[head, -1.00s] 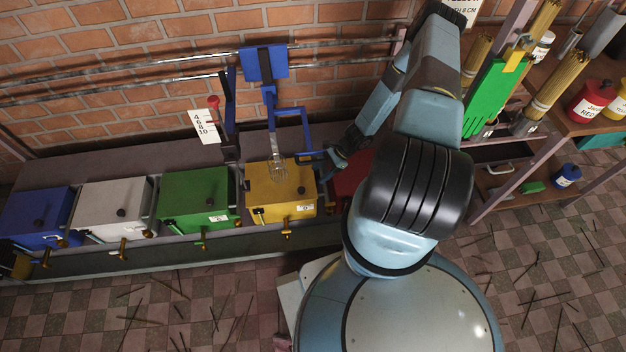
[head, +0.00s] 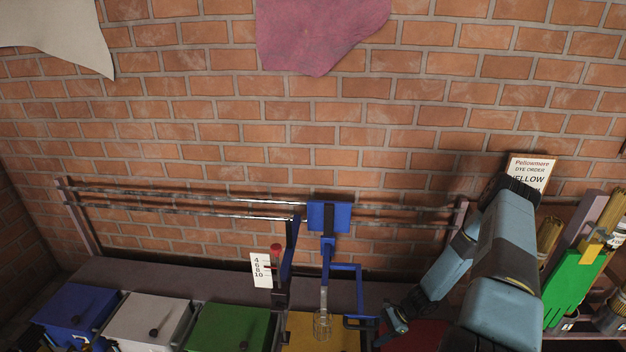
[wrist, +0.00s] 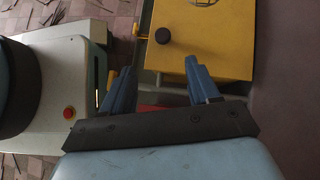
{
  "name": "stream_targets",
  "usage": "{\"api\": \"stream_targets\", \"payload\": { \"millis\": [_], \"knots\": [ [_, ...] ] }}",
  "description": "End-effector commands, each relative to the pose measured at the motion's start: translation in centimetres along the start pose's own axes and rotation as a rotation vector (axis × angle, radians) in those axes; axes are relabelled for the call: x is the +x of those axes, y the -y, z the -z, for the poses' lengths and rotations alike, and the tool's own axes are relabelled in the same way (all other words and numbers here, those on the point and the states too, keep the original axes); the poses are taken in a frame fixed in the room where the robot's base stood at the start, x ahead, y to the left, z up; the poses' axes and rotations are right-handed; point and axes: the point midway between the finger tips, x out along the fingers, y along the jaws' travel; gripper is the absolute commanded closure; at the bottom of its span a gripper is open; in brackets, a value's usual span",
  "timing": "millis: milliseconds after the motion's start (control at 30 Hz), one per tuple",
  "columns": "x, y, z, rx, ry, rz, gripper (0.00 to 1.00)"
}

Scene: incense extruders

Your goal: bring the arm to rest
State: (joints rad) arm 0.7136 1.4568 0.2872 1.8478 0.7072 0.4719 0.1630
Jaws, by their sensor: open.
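My arm reaches over to the right of the yellow box (head: 298,330), bent at the elbow. My gripper (head: 380,330) is low beside that box's right side, close to the blue bracket (head: 345,268) in the picture. In the wrist view my gripper (wrist: 160,70) has its two blue fingers spread apart with nothing between them. The yellow box (wrist: 212,45), with its dark knob, lies just beyond the fingertips. I cannot tell whether a finger touches it.
Blue (head: 75,312), white (head: 148,322) and green (head: 228,328) boxes stand in a row at left. A whisk (head: 323,322) hangs over the yellow box. Metal rails (head: 180,200) run along the brick wall. A green glove (head: 572,285) and sign (head: 530,172) are at right.

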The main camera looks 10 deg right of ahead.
Motion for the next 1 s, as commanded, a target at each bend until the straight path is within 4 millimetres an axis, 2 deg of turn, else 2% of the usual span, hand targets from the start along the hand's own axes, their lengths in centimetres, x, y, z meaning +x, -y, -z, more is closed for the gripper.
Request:
{"api": "stream_targets", "payload": {
  "millis": [167,467,733,1000],
  "knots": [
    [-3.3,1.7,-1.4,-0.074,-0.037,-0.011,0.39],
    [-11.2,5.1,-6.3,-0.264,-0.131,-0.049,0.39],
    [-17.8,7.2,-11.8,-0.427,-0.216,-0.086,0.39],
    [-23.6,8.2,-18.1,-0.585,-0.301,-0.122,0.39]
  ]
}}
